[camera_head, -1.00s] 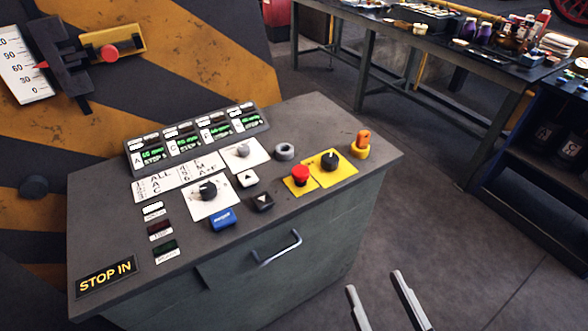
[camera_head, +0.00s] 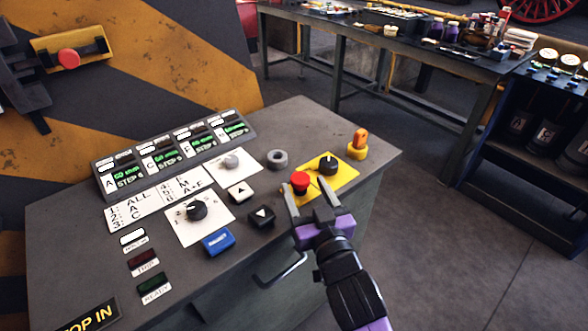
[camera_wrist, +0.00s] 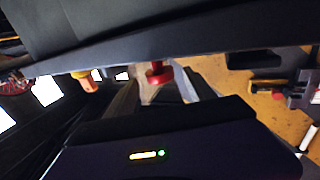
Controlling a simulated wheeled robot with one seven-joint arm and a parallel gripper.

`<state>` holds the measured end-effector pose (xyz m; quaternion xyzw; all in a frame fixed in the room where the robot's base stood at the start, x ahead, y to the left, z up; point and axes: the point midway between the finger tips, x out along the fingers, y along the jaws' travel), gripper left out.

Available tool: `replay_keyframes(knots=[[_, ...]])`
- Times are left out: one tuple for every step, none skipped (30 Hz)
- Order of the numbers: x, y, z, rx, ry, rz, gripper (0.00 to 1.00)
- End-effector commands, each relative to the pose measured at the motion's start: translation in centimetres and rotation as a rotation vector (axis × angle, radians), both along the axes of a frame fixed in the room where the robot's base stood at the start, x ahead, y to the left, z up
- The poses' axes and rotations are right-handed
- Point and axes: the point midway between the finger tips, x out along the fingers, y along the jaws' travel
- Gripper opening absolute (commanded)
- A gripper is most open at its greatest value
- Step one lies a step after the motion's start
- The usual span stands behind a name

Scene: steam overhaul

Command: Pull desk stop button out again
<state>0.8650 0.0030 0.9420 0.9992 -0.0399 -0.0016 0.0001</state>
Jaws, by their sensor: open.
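The red stop button (camera_head: 300,181) stands on a yellow plate on the grey desk (camera_head: 90,221). My gripper (camera_head: 305,192) is open at the desk's right part, its two fingers pointing at the button from the near side. One finger is left of the button and the other right of it. In the wrist view the red button (camera_wrist: 158,73) shows beyond the gripper, between the fingers' directions. Whether the fingers touch it I cannot tell.
A black knob (camera_head: 328,163) on a yellow plate and an orange knob (camera_head: 358,143) stand close to the right. Black and white arrow buttons (camera_head: 261,217), a blue button (camera_head: 218,242) and a grey ring (camera_head: 277,158) lie left. A drawer handle (camera_head: 284,271) juts from the front.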

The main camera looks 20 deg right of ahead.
Motion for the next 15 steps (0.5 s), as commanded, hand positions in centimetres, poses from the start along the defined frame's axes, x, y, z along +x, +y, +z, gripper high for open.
replay_keyframes(knots=[[0.8, -0.1, 0.2, 0.000, -0.003, 0.000, 0.63], [1.2, -0.1, 0.2, 0.000, -0.003, 0.000, 0.63], [1.9, -0.2, 0.3, 0.000, -0.004, 0.000, 0.63], [2.3, -0.2, 0.2, 0.000, -0.003, 0.000, 0.63], [2.8, -0.2, 0.2, 0.000, -0.004, 0.000, 0.63], [3.5, -0.3, 0.2, 0.000, -0.004, 0.001, 0.63], [3.9, -0.3, 0.2, 0.000, -0.004, 0.001, 0.63], [4.3, -0.3, 0.3, 0.000, -0.004, 0.001, 0.63], [4.8, -0.4, 0.2, 0.000, -0.004, 0.001, 0.63], [5.2, -0.4, 0.2, 0.000, -0.004, 0.001, 0.63], [5.5, -0.4, 0.2, 0.000, -0.004, 0.001, 0.63], [5.9, -0.4, 0.2, 0.001, -0.004, 0.001, 0.63], [6.1, -0.5, 0.2, 0.001, -0.003, 0.001, 0.63], [6.3, -0.5, 0.1, 0.001, -0.003, 0.001, 0.63], [6.5, -0.5, 0.1, 0.001, -0.003, 0.001, 0.63]])
